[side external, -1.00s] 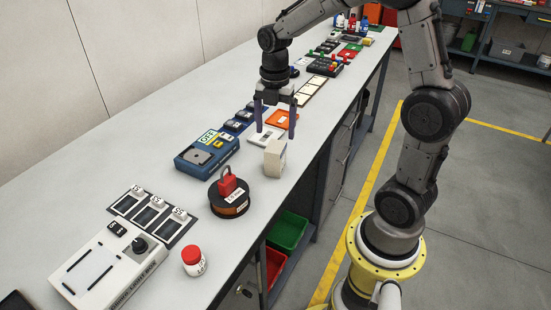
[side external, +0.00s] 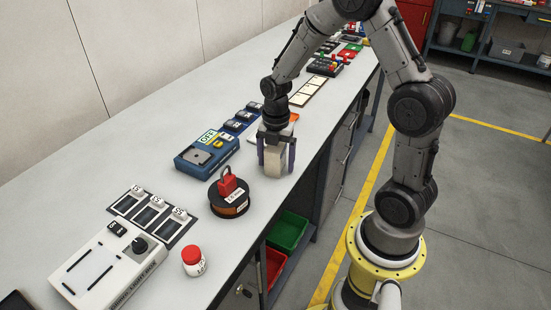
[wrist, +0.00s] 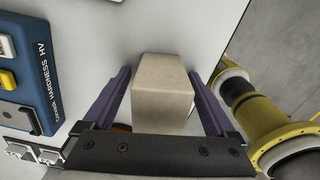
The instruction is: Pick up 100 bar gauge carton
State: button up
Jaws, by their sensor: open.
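A pale beige carton (side external: 273,161) stands upright on the bench near its front edge. My gripper (side external: 276,168) is lowered over it, with one purple finger on each side. In the wrist view the carton (wrist: 162,92) sits between the two open fingers of my gripper (wrist: 163,100), with a gap on the left and a narrower one on the right. No label on the carton is readable in these frames, so I cannot confirm a 100 bar marking.
A dark round spool with a red padlock (side external: 228,192) stands just left of the carton. A blue tester (side external: 207,152) lies behind it. An orange item (side external: 293,117) is partly hidden beyond my gripper. A white jar with a red lid (side external: 193,260) stands nearer the camera.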

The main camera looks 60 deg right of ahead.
grip_shut()
dwell(0.4)
jog(key=shift+r, duration=0.2)
